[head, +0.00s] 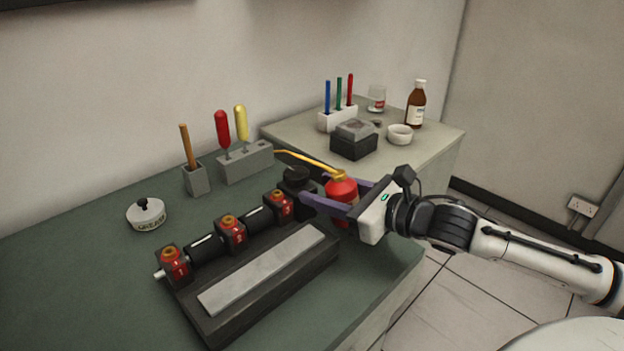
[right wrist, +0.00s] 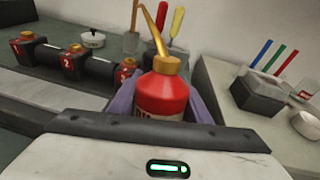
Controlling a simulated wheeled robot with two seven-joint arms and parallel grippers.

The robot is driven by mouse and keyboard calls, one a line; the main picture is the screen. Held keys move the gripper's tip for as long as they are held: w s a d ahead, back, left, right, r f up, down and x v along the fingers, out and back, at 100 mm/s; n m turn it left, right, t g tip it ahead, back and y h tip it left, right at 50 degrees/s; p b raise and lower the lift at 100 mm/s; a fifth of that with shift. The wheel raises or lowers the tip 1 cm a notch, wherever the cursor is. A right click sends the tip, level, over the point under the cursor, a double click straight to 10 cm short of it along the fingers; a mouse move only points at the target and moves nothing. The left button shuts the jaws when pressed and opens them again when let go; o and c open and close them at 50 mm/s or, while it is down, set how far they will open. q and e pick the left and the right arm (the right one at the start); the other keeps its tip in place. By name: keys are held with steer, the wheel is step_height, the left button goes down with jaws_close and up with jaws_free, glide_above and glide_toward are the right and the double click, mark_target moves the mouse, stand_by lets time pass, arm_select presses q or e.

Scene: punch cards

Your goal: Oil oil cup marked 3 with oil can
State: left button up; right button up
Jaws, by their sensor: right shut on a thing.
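The red oil can (head: 342,188) has a yellow top and a long yellow spout that points up and left in the head view. My right gripper (head: 330,203) is shut around its body; the can also shows upright between the fingers in the right wrist view (right wrist: 160,95). Three red oil cups with brass tops sit along a black shaft: the left one (head: 174,263), the middle one (head: 232,230) and the right one (head: 279,206). The left reads 1 and the middle 2; the right cup's mark is small, seemingly 3. The can is right of that cup, apart from it. My left gripper is out of view.
The cups' black base (head: 325,259) carries a grey plate. A grease tin (head: 146,215), a brush holder (head: 195,180) and a grey screwdriver block (head: 246,163) stand behind. A side table holds a black box (head: 354,140), pens, a brown bottle (head: 416,105) and a white bowl.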

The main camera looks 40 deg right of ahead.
mark_target(350, 179)
steer(key=shift+r+p, duration=0.3)
steer(key=shift+r, duration=0.1)
steer(key=p, duration=0.1)
steer(key=g+p, duration=0.1)
steer(key=p, duration=0.1)
steer(key=shift+s+d+r+n+h, duration=0.25)
steer(key=shift+s+r+n+h, duration=0.05)
steer(key=shift+s+r, duration=0.1)
steer(key=shift+s+g+p, duration=0.1)
steer(key=shift+g+p, duration=0.25)
steer(key=shift+g, duration=0.15)
steer(key=shift+s+d+r+n+g+h+p, duration=0.35)
steer(key=shift+n+g+h+p, duration=0.2)
steer(key=shift+g+p, duration=0.5)
steer(key=shift+s+d+r+n+g+h+p, duration=0.15)
steer(key=shift+s+d+n+g+h+p, duration=0.2)
steer(key=shift+g+h, duration=0.35)
step_height(350, 179, down, 2)
steer(key=shift+s+d+f+b, duration=0.1)
steer(key=shift+b, duration=0.55)
steer(key=shift+f, duration=0.45)
arm_select(q)
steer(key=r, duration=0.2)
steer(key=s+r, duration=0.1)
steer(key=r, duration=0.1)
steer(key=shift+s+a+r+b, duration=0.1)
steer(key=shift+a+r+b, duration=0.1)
steer(key=shift+b, duration=0.15)
arm_select(e)
steer(key=shift+f, duration=0.15)
